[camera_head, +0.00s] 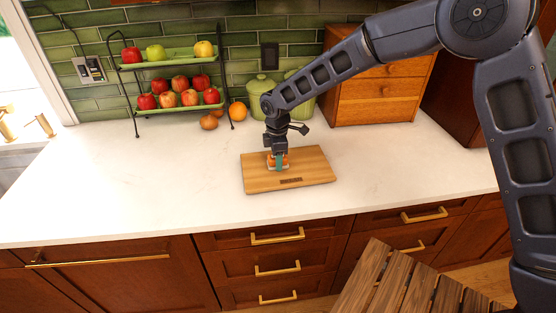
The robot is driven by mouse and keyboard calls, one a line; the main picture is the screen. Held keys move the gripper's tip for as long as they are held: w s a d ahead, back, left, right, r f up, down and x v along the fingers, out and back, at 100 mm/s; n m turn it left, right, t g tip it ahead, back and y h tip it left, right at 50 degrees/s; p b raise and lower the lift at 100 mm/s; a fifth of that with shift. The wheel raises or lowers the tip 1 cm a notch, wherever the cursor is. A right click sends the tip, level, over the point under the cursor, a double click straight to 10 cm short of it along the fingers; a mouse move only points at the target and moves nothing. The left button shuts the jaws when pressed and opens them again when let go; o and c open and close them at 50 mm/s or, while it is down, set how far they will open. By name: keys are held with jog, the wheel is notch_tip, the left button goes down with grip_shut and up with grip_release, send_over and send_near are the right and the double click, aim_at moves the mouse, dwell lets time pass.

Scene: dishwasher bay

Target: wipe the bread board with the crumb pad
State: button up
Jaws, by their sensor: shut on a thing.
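The bread board (310,172) is a flat wooden rectangle lying on the white counter, left of the wooden drawer box. The crumb pad (277,167) is small, with teal and orange-and-white parts, and is at the left half of the board. My gripper (277,153) points down over the board and is shut on the crumb pad. The pad appears to be at the board's surface, but I cannot tell for certain whether it touches. My gripper hides part of the pad and the board's back left area. A dark mark shows near the board's front edge.
A two-tier fruit rack (170,107) stands at the back left. A wooden drawer box (385,97) is at the back right. The counter (120,190) is clear left of the board.

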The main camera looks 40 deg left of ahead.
aim_at(296, 163)
jog(key=shift+w+d, duration=2.15)
jog(key=shift+w, duration=0.3)
jog(key=shift+s+a, duration=2.4)
jog(key=shift+s, duration=0.3)
notch_tip(296, 163, up, 2)
jog(key=shift+a+r, duration=0.15)
jog(key=shift+s+r, duration=0.1)
jog(key=shift+r, duration=2.8)
